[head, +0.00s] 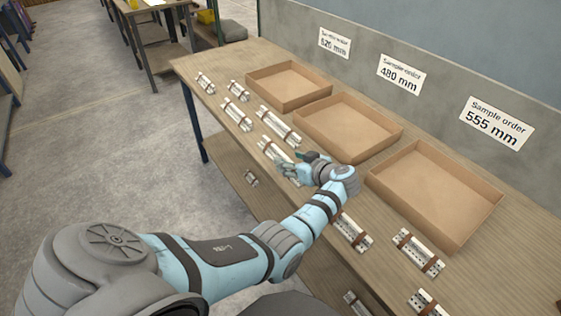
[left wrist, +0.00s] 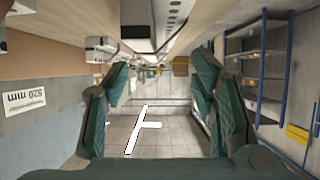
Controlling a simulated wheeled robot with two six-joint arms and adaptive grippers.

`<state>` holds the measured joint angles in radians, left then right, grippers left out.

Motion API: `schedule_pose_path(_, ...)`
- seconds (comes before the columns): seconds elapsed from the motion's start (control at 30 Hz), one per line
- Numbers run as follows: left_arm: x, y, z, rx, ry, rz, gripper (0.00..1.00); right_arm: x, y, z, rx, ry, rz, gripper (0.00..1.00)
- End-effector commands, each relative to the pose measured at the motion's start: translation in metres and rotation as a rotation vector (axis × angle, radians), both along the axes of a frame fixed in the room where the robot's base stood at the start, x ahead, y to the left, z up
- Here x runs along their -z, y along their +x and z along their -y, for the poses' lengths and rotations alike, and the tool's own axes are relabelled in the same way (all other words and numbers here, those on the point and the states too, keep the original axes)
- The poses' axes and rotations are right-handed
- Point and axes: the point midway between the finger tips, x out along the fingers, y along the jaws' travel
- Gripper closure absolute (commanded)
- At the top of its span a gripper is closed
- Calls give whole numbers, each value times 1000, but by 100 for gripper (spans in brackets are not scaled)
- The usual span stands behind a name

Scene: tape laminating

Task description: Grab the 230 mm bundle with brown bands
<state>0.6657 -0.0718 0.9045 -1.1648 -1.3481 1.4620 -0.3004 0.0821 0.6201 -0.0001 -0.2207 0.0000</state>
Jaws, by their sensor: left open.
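Several pale slotted bundles with brown bands lie on the wooden table. Far-end ones include a short bundle (head: 205,83), another short one (head: 238,91) and a longer one (head: 237,119). A long bundle (head: 279,125) lies beyond my left gripper (head: 287,167). Another bundle (head: 274,148) is partly hidden by that gripper. Near bundles (head: 352,232) and (head: 418,253) lie right of my arm. No lengths are marked on the bundles, so I cannot tell which is 230 mm. In the left wrist view, the gripper's green fingers (left wrist: 160,95) are apart, with nothing between them.
Three open cardboard boxes, far (head: 259,91), middle (head: 318,142) and near (head: 385,190), stand along the back of the table. Wall signs read 520 mm (head: 334,43), 480 mm (head: 401,75) and 555 mm (head: 496,122). More bundles lie on a lower shelf (head: 228,168).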

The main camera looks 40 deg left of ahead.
Motion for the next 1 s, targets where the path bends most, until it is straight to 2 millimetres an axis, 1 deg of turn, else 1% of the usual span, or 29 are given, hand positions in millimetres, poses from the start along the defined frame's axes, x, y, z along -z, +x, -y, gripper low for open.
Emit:
schedule_pose_path(0.13,10,5,-27,-2,3,-2,48,2,0,0,0,0,0,31)
schedule_pose_path(0.2,17,9,-37,-1,3,-2,48,8,0,0,0,0,0,31)
schedule_pose_path(0.3,21,11,-44,1,1,-2,48,9,0,0,0,1,0,31)
schedule_pose_path(0.47,20,11,-44,1,-1,-1,48,8,0,-3,1,3,0,31)
schedule_pose_path(0.57,20,11,-44,0,0,-1,62,8,0,-3,2,4,0,31)
schedule_pose_path(0.8,20,11,-44,1,1,-2,100,8,0,-3,2,4,1,31)
schedule_pose_path(1.0,19,11,-44,0,0,-1,100,8,0,-3,2,4,1,31)
